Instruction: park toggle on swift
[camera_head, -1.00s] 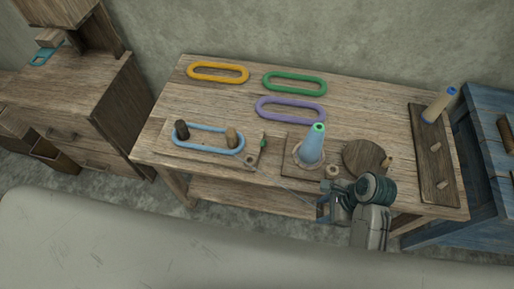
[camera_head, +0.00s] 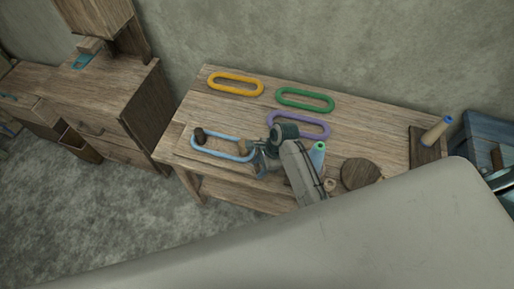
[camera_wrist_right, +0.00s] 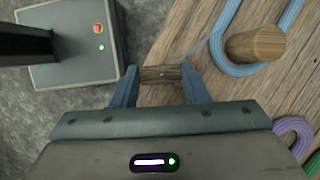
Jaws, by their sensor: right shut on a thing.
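The swift is a board with a dark peg (camera_head: 199,136) and a lighter peg (camera_head: 244,146), and a light blue yarn loop (camera_head: 222,153) goes around both. In the right wrist view the lighter peg (camera_wrist_right: 255,45) stands inside the loop's rounded end. My right gripper (camera_head: 262,165) is at the swift's right end in the head view. Its fingers are shut on a short wooden toggle (camera_wrist_right: 160,74), held crosswise near the board's edge. A thin blue thread runs from near the toggle toward the loop. The toggle is not discernible in the head view. My left gripper is not in view.
Yellow (camera_head: 235,84), green (camera_head: 305,99) and purple (camera_head: 300,124) loops lie behind on the table. A blue cone (camera_head: 318,153) is partly hidden by my right arm. A round wooden disc (camera_head: 360,174) and a board with a tan cone (camera_head: 436,131) are further right.

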